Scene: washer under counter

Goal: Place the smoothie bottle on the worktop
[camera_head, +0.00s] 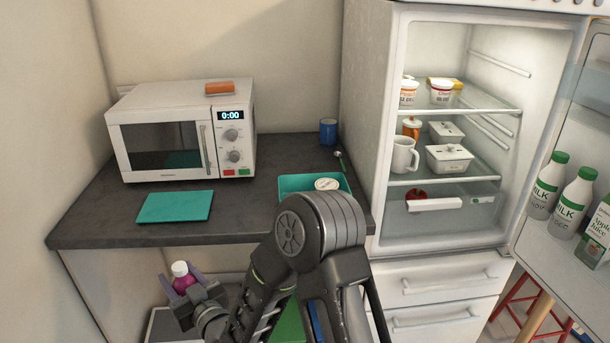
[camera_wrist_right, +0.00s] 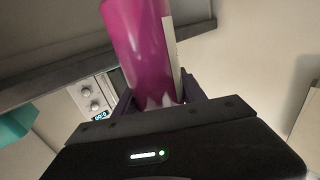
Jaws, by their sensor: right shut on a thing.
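The smoothie bottle (camera_head: 183,279) is magenta with a white cap. My right gripper (camera_head: 190,288) is shut on it and holds it about upright, apart from the worktop (camera_head: 120,222), whose front edge lies above it in the head view. In the right wrist view the bottle (camera_wrist_right: 140,45) stands between the fingers of my right gripper (camera_wrist_right: 155,98), and its cap end is cut off. The worktop is dark grey and runs between the left wall and the fridge. My left gripper is not in view.
On the worktop are a microwave (camera_head: 185,135), a teal board (camera_head: 175,206), a teal tray (camera_head: 290,183) holding a white-lidded tub, and a blue cup (camera_head: 328,131). Bare worktop shows between board and tray, and at the front left. The fridge (camera_head: 362,100) stands open at right.

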